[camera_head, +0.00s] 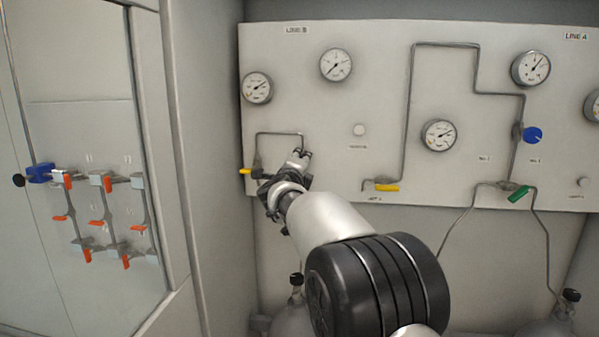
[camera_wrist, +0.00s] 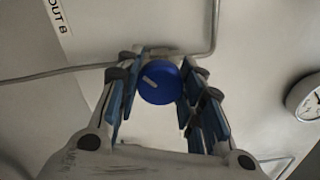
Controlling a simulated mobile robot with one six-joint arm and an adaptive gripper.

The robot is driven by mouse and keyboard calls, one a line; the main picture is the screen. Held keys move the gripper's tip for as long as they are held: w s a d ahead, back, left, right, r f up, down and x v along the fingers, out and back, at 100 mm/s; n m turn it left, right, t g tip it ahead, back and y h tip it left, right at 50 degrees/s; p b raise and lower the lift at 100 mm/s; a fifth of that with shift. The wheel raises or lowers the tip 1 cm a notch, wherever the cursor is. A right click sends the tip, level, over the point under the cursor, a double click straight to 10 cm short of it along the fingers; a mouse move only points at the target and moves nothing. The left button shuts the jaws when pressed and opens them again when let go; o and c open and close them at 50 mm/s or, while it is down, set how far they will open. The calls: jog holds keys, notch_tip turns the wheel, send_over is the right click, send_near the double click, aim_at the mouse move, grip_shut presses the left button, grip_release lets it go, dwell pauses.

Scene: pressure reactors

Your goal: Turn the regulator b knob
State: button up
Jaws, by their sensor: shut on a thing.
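The regulator b knob (camera_wrist: 157,88) is a round blue knob with a pale pointer mark, seen in the wrist view. The mark runs slantwise, from upper left to lower right. My gripper (camera_wrist: 161,80) has its blue-padded fingers on both sides of the knob, shut on it. In the head view my gripper (camera_head: 284,180) is at the left part of the panel, below the "LINE B" label, and it hides the knob there.
The grey panel (camera_head: 390,80) carries several gauges and thin pipes. A yellow lever (camera_head: 245,171) sticks out just left of my gripper. Another yellow lever (camera_head: 386,188), a green lever (camera_head: 519,194) and another blue knob (camera_head: 533,134) are to the right. A cabinet wall (camera_head: 200,150) stands close on the left.

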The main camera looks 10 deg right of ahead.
jog(key=m+b, duration=0.2)
jog(key=m, duration=0.2)
jog(key=shift+f+m, duration=0.1)
jog(key=shift+m, duration=0.2)
jog(key=shift+m+b, duration=1.2)
jog(key=shift+m, duration=0.8)
jog(key=o, duration=1.1)
jog(key=v, duration=1.2)
